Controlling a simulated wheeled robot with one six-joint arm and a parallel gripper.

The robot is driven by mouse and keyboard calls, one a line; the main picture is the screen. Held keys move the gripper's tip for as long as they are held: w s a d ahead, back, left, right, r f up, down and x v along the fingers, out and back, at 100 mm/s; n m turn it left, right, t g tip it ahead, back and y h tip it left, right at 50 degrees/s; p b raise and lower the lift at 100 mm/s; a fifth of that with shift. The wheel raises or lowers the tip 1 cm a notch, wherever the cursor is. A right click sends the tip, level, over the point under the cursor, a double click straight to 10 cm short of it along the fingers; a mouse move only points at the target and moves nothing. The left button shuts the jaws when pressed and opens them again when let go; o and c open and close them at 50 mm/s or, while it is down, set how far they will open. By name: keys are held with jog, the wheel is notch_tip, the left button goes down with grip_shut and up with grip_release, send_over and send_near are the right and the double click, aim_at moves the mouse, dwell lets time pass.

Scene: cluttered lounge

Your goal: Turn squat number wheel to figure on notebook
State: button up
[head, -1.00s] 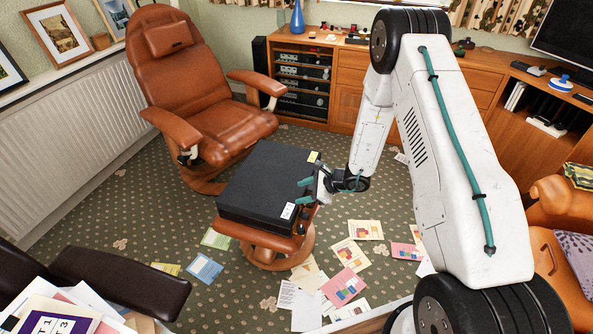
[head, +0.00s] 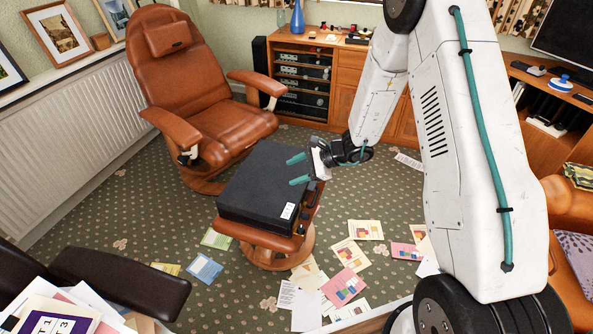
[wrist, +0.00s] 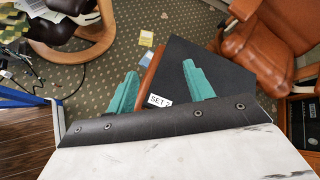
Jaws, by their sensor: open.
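A black case (head: 256,190) lies on the brown leather footstool (head: 228,229). A white label is on the case's near right corner; in the wrist view this label (wrist: 159,101) reads "SET" and a further mark I cannot read. Small dark fittings show on the case's right side, too small to tell a number wheel. My gripper (head: 297,170) is open and empty, its teal fingers over the case's right part; I cannot tell whether they touch it. They also show in the wrist view (wrist: 160,78). A purple-edged notebook (head: 40,312) lies at lower left, with "T1" and "T3" partly legible.
A brown recliner (head: 200,110) stands behind the case. Papers (head: 345,285) lie on the carpet right of and in front of the footstool. A wooden cabinet (head: 345,100) lines the back wall. A dark armrest (head: 120,283) and a paper pile fill the lower left.

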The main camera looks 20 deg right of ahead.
jog(key=shift+c, duration=0.9)
jog(key=shift+s+a+f, duration=0.1)
jog(key=shift+s+f, duration=0.05)
jog(key=shift+f, duration=0.2)
jog(key=shift+c, duration=0.5)
jog(key=m+g+h, duration=0.2)
jog(key=g+h, duration=0.1)
jog(key=h, duration=0.3)
send_near(302, 228)
jog(key=shift+m, duration=0.3)
jog(key=x, duration=0.8)
jog(key=shift+a+f, duration=0.15)
jog(key=shift+f, duration=0.15)
jog(key=shift+c, duration=0.2)
